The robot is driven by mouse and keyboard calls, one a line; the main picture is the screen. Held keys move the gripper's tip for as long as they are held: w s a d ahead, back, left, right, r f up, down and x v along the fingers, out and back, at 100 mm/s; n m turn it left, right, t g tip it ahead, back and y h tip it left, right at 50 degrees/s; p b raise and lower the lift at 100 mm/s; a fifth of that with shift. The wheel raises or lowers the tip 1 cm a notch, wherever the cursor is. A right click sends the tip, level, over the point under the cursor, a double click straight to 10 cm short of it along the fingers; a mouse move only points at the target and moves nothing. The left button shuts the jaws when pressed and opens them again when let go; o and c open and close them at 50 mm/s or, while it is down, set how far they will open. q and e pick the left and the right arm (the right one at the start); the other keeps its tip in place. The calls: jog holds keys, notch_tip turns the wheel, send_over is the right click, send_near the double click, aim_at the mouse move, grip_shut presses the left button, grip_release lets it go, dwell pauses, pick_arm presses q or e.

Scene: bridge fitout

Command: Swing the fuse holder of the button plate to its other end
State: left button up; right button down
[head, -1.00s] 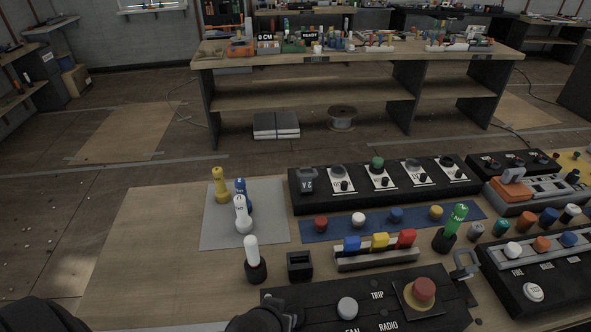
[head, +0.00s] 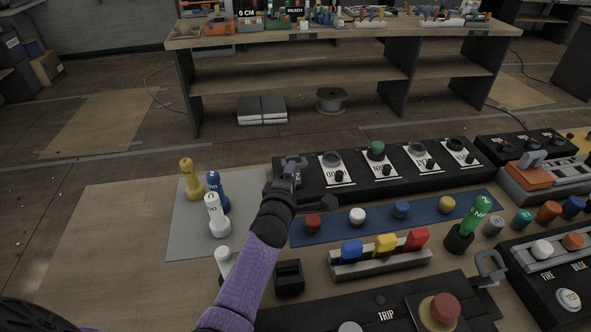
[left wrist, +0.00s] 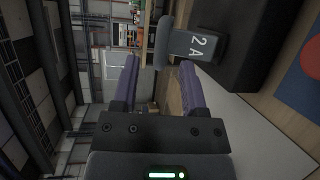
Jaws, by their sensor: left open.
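The button plate (head: 400,187) is a long black box with several white cards, knobs and a green button. Its fuse holder (head: 293,163) is a grey piece at the plate's left end, partly hidden by my gripper in the head view. In the left wrist view the fuse holder (left wrist: 195,45) shows a "2 A" label and a rounded grey end. My left gripper (left wrist: 160,65) is open and empty, its fingertips close to the fuse holder; I cannot tell whether they touch. In the head view my left gripper (head: 284,180) is at the plate's left end. My right gripper is not in view.
A grey mat (head: 185,240) with yellow, blue and white pieces lies left of my arm. A blue strip (head: 330,235) with round caps and a rack of coloured blocks (head: 385,262) stand in front of the plate. The table is clear at the far left.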

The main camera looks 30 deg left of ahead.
aim_at(295, 174)
pick_arm(q)
jog(key=x, duration=0.1)
jog(key=b+x, duration=0.1)
jog(key=x, duration=0.1)
jog(key=shift+w+a+f, duration=0.1)
jog(key=shift+w+f, duration=0.1)
jog(key=shift+f, duration=0.15)
jog(key=shift+w+a+r+b, duration=0.15)
jog(key=shift+w+b, duration=0.25)
jog(key=shift+w, duration=0.2)
jog(key=shift+c, duration=0.2)
grip_shut()
dwell(0.4)
